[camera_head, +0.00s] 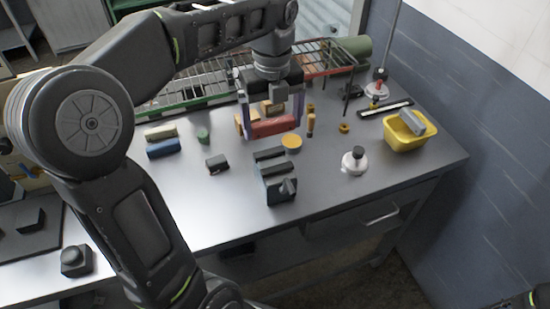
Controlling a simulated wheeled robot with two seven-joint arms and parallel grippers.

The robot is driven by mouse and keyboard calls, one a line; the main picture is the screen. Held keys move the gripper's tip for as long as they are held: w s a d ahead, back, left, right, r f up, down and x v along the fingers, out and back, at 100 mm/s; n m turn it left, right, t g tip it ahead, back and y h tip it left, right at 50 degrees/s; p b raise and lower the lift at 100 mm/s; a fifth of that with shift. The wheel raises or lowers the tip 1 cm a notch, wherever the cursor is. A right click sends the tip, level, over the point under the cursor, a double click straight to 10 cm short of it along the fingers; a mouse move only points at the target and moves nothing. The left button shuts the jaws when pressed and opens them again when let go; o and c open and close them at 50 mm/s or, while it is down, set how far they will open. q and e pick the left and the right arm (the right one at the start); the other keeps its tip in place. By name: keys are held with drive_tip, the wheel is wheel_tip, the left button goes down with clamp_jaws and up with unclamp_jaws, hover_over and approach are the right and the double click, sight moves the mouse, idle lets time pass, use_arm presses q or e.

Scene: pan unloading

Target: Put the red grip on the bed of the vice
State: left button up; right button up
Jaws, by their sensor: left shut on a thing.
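My left gripper (271,122) reaches down over the back middle of the table. Its two fingers are shut on the ends of the red grip (272,127), a long red bar lying crosswise between them. The dark grey vice (279,187) stands on the table in front of and below the gripper, towards the front edge. Its two dark jaws show with a gap between them, and I see nothing in that gap. The red grip is behind the vice in the picture. My right gripper is not in view.
Green and blue blocks (163,149) and a small black block (217,164) lie left of the vice. A yellow disc (291,142) lies behind it. A white-based knob (354,161) and a yellow bin (410,134) stand right. A wire rack (205,84) runs along the back.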

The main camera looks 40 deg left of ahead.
use_arm(q)
drive_tip(key=b, duration=0.3)
hover_over(273, 163)
wheel_tip(273, 163, down, 5)
drive_tip(key=shift+r, duration=0.1)
drive_tip(key=shift+f, duration=0.65)
wheel_tip(273, 163, down, 4)
drive_tip(key=shift+r+p, duration=0.2)
drive_tip(key=shift+p, duration=0.15)
drive_tip(key=shift+f, duration=0.1)
drive_tip(key=shift+f, duration=0.1)
